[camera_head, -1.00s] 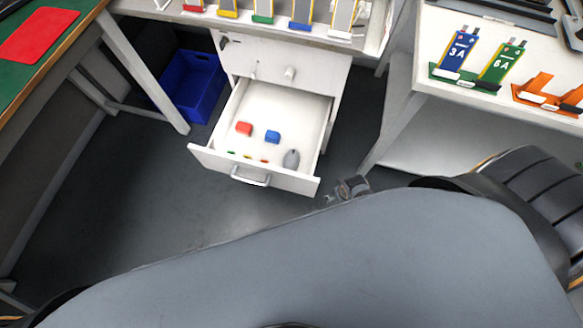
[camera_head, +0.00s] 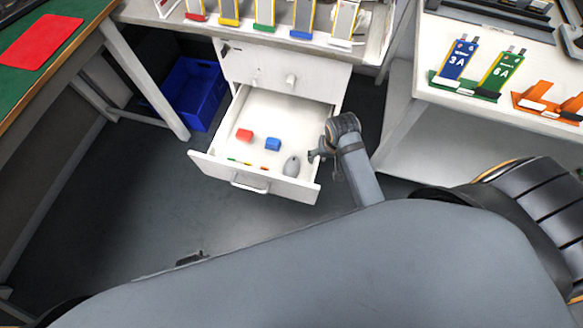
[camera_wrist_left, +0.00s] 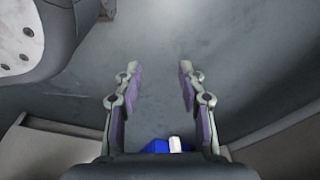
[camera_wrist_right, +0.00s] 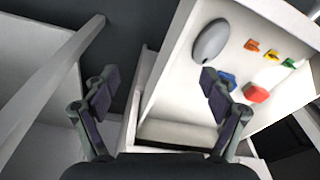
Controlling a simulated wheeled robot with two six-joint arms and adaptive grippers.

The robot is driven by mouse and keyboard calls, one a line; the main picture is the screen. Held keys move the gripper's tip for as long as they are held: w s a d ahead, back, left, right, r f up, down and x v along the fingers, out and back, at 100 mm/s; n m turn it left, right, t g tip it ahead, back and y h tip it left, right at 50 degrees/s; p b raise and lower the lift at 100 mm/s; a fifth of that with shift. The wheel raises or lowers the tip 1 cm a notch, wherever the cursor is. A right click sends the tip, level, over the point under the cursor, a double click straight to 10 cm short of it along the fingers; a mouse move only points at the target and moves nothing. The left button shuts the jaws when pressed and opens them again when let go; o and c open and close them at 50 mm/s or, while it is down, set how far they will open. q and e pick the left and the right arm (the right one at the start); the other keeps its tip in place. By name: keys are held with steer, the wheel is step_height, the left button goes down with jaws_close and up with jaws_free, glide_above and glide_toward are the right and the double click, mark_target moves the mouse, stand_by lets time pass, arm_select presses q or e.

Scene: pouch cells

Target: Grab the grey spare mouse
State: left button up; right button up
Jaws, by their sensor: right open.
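The grey mouse (camera_head: 291,166) lies in the front right corner of an open white drawer (camera_head: 270,185). It also shows in the right wrist view (camera_wrist_right: 211,40), ahead of the fingertips and apart from them. My right gripper (camera_head: 318,155) is at the drawer's right side, close to the mouse. In the right wrist view its two fingers (camera_wrist_right: 158,82) are spread with nothing between them. My left gripper (camera_wrist_left: 160,75) is open and empty over the floor in the left wrist view. In the head view a small dark tip shows at the lower left edge of my body.
The drawer also holds a red block (camera_head: 244,135), a blue block (camera_head: 273,144) and small coloured pieces (camera_head: 248,163). The drawer walls stand around the mouse. A blue bin (camera_head: 194,92) is left of the cabinet. A white table (camera_head: 480,110) stands at right.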

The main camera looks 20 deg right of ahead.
steer(key=w+a+f+m+g, duration=0.1)
steer(key=w+a+f+m, duration=0.1)
steer(key=w+a+f, duration=0.25)
steer(key=m+g+y+b, duration=0.1)
steer(key=m+g+b, duration=0.1)
glide_above(292, 166)
steer(key=f, duration=0.5)
steer(key=shift+w+f, duration=0.1)
steer(key=shift+w, duration=0.1)
step_height(292, 166, down, 5)
steer(key=b, duration=0.2)
steer(key=shift+s+f+b, duration=0.1)
steer(key=shift+b, duration=0.25)
steer(key=shift+f, duration=0.15)
arm_select(q)
steer(key=w+d+r, duration=0.1)
steer(key=w+r, duration=0.2)
steer(key=r, duration=0.3)
steer(key=w+d+r, duration=0.2)
steer(key=r, duration=0.3)
steer(key=shift+w+d+r+h, duration=0.25)
steer(key=shift+w+r+h, duration=0.05)
steer(key=shift+w+r, duration=0.1)
steer(key=shift+f, duration=0.1)
arm_select(e)
steer(key=shift+c, duration=0.3)
steer(key=c, duration=1.2)
